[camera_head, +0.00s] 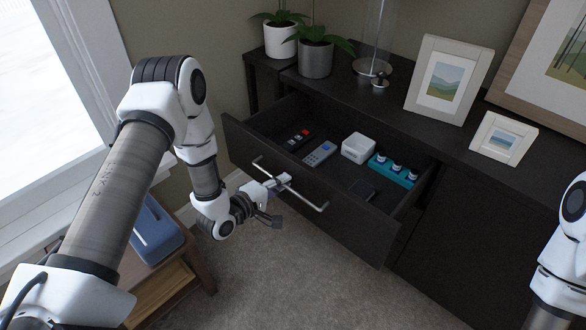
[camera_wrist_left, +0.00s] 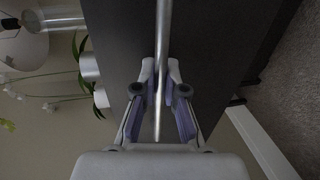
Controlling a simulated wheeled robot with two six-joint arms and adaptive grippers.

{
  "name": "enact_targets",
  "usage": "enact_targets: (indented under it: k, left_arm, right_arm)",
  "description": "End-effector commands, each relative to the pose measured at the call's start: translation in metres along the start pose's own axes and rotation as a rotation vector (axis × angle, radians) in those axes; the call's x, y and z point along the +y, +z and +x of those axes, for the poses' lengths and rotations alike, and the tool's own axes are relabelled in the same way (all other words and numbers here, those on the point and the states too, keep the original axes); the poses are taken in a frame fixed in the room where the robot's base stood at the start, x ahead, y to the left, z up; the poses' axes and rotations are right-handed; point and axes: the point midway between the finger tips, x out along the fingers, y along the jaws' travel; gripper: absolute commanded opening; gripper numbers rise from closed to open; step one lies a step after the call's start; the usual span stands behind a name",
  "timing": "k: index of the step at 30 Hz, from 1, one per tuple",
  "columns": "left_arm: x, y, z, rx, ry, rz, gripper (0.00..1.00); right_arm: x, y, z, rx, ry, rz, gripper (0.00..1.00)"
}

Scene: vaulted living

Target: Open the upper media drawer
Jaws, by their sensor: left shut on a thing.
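The upper media drawer (camera_head: 320,205) is a dark drawer in a black cabinet, pulled well out so that its inside shows. A silver bar handle (camera_head: 310,202) runs across its front. My left gripper (camera_head: 283,181) is shut on the handle near its left end. In the left wrist view the bar (camera_wrist_left: 163,45) passes between the two fingers (camera_wrist_left: 160,88). Inside the drawer are a dark remote with a red part (camera_head: 298,139), a grey-blue remote (camera_head: 319,153), a white box (camera_head: 358,148), a teal tray with several small bottles (camera_head: 394,170) and a dark flat item (camera_head: 362,189).
On the cabinet top stand two potted plants (camera_head: 316,58), a glass cylinder (camera_head: 376,40) and picture frames (camera_head: 448,80). A wooden side table (camera_head: 176,275) with a blue object (camera_head: 158,232) stands at lower left. Carpet (camera_head: 290,275) lies clear before the drawer. My right arm shows at the right edge.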

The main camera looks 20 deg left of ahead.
Motion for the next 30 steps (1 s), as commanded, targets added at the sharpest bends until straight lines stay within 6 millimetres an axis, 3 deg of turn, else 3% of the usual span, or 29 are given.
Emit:
enact_targets:
  k: [6, 16, 18, 19, 30]
  left_arm:
    - [-0.003, 0.0, -0.012, -0.002, -0.001, 0.0, 0.0]
    - [-0.003, 0.0, -0.013, -0.002, -0.001, 0.0, 0.0]
    - [-0.003, 0.0, -0.013, -0.002, -0.001, 0.0, 0.27]
    - [-0.003, 0.0, -0.013, -0.001, -0.001, 0.0, 0.35]
    - [-0.003, -0.001, -0.018, 0.001, -0.001, 0.0, 0.35]
  right_arm:
    - [0.0, 0.0, -0.004, 0.0, 0.0, 0.0, 0.4]
    - [0.0, 0.0, -0.003, 0.0, 0.0, 0.0, 0.4]
    - [0.0, 0.0, -0.003, 0.0, 0.0, 0.0, 0.4]
    - [0.0, 0.0, -0.003, 0.0, 0.0, 0.0, 0.4]
    - [0.0, 0.0, -0.003, 0.0, 0.0, 0.0, 0.4]
